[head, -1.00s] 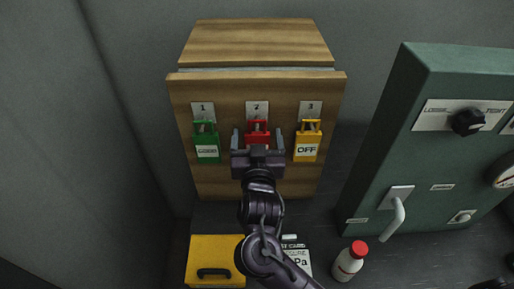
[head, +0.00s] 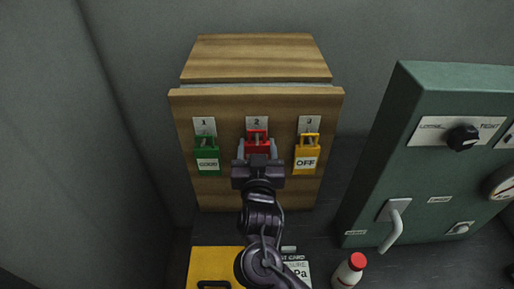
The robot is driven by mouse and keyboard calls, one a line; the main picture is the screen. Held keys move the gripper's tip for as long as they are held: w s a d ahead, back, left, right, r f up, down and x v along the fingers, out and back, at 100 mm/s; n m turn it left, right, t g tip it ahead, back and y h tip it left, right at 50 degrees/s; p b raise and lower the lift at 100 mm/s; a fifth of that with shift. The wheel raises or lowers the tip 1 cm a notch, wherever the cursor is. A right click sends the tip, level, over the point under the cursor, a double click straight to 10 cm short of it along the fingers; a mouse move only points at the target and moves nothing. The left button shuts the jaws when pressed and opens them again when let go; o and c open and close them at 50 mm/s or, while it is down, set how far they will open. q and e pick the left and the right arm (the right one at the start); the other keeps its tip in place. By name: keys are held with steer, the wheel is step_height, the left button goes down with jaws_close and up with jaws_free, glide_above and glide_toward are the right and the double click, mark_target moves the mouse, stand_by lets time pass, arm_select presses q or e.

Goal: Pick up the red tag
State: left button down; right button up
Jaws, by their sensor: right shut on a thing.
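The red tag (head: 257,137) hangs at position 2 on the front of the wooden box (head: 256,103), between a green tag (head: 207,157) at position 1 and a yellow tag (head: 306,155) marked OFF at position 3. My right gripper (head: 257,149) is in front of the red tag, with its fingers shut on the tag's sides. The gripper hides the tag's lower part. The tag is still against the box front, below the number 2 plate. My left gripper is not in view.
A green cabinet (head: 386,160) with a black knob (head: 463,138) and a grey lever handle (head: 396,222) stands at the right. A white bottle with a red cap (head: 349,272) and a yellow case (head: 214,260) are at the bottom. Grey wall is at the left.

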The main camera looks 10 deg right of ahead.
steer(key=s+a+r+p, duration=0.1)
steer(key=s+a+p, duration=0.1)
steer(key=s, duration=0.7)
steer(key=s+a+r+p, duration=0.1)
steer(key=s+p, duration=0.2)
steer(key=s, duration=0.5)
steer(key=shift+s+a, duration=0.35)
steer(key=shift+s, duration=0.05)
